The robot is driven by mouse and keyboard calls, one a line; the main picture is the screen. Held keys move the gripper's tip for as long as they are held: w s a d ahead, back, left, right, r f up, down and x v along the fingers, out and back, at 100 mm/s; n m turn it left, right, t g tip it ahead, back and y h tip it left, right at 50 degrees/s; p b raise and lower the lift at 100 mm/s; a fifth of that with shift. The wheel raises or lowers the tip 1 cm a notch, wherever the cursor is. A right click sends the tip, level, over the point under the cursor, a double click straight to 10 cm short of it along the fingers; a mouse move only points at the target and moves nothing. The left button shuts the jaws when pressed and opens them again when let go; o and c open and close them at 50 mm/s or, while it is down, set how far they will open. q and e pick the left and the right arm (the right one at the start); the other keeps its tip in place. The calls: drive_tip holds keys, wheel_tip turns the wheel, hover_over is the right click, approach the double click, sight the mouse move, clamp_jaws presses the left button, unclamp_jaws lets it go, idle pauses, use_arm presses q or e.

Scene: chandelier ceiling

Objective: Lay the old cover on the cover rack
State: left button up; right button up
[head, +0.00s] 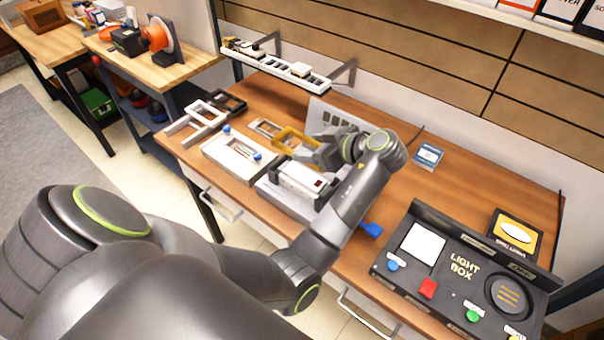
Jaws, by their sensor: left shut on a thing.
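My left gripper (306,154) reaches over the middle of the workbench and is shut on an amber, frame-like piece (286,133), which looks like the old cover. The gripper hides part of it. A grey device with a white top (303,179) sits just below the gripper; I cannot tell whether the piece touches it. To the left, a light grey open frame (186,124) and a dark frame (233,98) lie at the bench's left end. I cannot tell for certain which thing is the cover rack. My right gripper is out of view.
A white tray (228,166) with blue knobs lies left of the device. A grey slotted panel (318,112) stands behind the gripper. A light box (462,263) fills the right front. A small blue box (428,156) lies at the back. A narrow wall shelf (290,74) hangs above.

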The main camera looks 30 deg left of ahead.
use_arm(q)
drive_tip(key=p, duration=0.1)
hover_over(301, 173)
drive_tip(key=d, duration=0.3)
wheel_tip(301, 173, down, 5)
drive_tip(key=shift+s+f, duration=0.15)
drive_tip(key=shift+f, duration=0.05)
wheel_tip(301, 173, down, 4)
drive_tip(key=shift+f+p, duration=0.1)
drive_tip(key=shift+p, duration=0.4)
drive_tip(key=shift+s+d+f, duration=0.1)
drive_tip(key=o, duration=0.9)
drive_tip(key=shift+f, duration=0.1)
drive_tip(key=shift+o, duration=0.2)
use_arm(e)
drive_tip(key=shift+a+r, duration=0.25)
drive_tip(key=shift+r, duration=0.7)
